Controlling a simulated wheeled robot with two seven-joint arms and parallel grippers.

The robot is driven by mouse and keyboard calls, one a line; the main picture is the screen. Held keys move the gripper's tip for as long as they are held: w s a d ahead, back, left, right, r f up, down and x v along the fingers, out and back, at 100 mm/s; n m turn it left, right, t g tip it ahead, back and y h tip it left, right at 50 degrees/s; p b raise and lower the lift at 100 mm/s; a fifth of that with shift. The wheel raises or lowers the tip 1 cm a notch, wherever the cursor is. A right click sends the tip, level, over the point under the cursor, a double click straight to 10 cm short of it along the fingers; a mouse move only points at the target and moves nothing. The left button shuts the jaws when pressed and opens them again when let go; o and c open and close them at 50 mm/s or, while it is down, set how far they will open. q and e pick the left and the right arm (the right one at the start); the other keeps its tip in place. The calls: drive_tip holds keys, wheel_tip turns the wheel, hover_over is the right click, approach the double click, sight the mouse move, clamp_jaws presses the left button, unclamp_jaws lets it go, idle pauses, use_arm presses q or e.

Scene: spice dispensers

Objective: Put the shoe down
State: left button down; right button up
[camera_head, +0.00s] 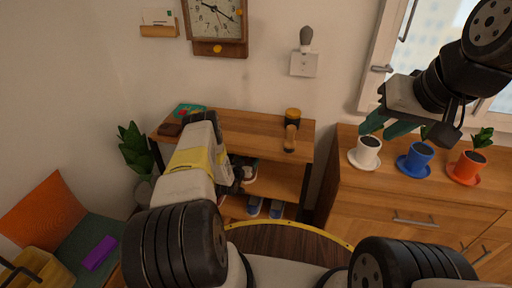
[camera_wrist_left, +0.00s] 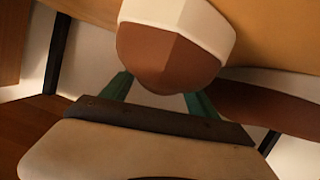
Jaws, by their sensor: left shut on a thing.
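My left gripper (camera_wrist_left: 160,92) is shut on a shoe (camera_wrist_left: 170,55) with a brown end and a pale rim. In the head view, my left arm reaches to the wooden shoe rack and the left gripper (camera_head: 236,176) is partly hidden behind the arm. A pale and dark shoe (camera_head: 250,173) shows beside it at the middle shelf (camera_head: 280,183). I cannot tell whether the held shoe touches the shelf. Blue shoes (camera_head: 254,206) stand on the lower level. My right gripper (camera_head: 386,125) is empty, its green fingers apart, in front of the window and above the cabinet.
The rack top (camera_head: 250,128) holds a brush (camera_head: 290,138) and small items. A cabinet (camera_head: 375,205) at right bears white (camera_head: 368,148), blue (camera_head: 417,156) and red (camera_head: 468,165) potted cups. A plant (camera_head: 135,147) stands left of the rack. A bench with cushions is at far left.

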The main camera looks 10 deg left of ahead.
use_arm(q)
drive_tip(key=shift+c, duration=1)
unclamp_jaws()
drive_tip(key=shift+f, duration=0.1)
drive_tip(key=v, duration=1.2)
drive_tip(key=shift+s, duration=0.1)
